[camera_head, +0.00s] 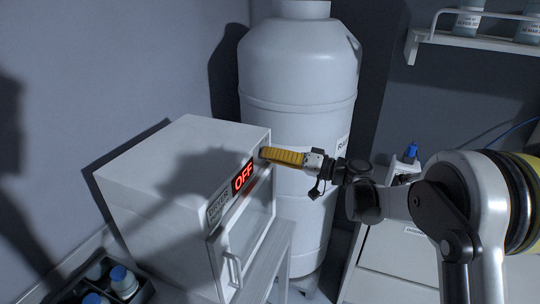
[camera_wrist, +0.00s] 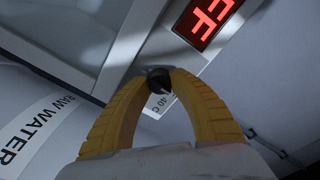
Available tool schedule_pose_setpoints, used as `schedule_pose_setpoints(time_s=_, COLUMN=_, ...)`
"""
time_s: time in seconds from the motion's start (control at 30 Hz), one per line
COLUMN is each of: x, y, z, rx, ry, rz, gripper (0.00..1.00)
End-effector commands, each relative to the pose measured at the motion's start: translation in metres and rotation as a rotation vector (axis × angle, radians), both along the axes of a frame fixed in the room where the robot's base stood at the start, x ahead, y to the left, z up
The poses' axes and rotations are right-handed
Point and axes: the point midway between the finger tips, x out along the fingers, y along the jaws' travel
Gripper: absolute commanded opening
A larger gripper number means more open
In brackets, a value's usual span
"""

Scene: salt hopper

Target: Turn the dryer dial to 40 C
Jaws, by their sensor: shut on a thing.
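The dryer (camera_head: 165,165) is a white box at the left in the head view, with a grey "DRYER" label. Its red display (camera_head: 243,176) reads OFF; part of the display (camera_wrist: 203,15) shows at the top of the wrist view. The dark dial (camera_wrist: 159,80) is at the corner of the dryer front, with a "40 C" mark (camera_wrist: 157,101) beside it, partly covered by a finger. My gripper (camera_head: 265,154) reaches it from the right. Its yellow fingers (camera_wrist: 160,75) are shut on the dial. The dial's pointer cannot be made out.
The dryer door (camera_head: 228,262) with its handle is below the display. A large white raw water tank (camera_head: 297,100) stands close behind my gripper. A crate (camera_head: 75,293) with blue-capped bottles is at lower left. A shelf (camera_head: 480,40) with bottles hangs at upper right.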

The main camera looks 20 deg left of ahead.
Motion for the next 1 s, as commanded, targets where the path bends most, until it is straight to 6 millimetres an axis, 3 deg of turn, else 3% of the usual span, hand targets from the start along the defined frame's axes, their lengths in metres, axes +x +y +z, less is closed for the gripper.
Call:
schedule_pose_setpoints(time_s=0.37, x=-0.0001, y=-0.0001, z=-0.0006, rx=0.012, ry=0.139, rz=0.001, gripper=0.00)
schedule_pose_setpoints(time_s=1.0, x=0.0001, y=-0.0001, z=-0.0001, rx=0.053, ry=0.672, rz=0.000, gripper=0.00)
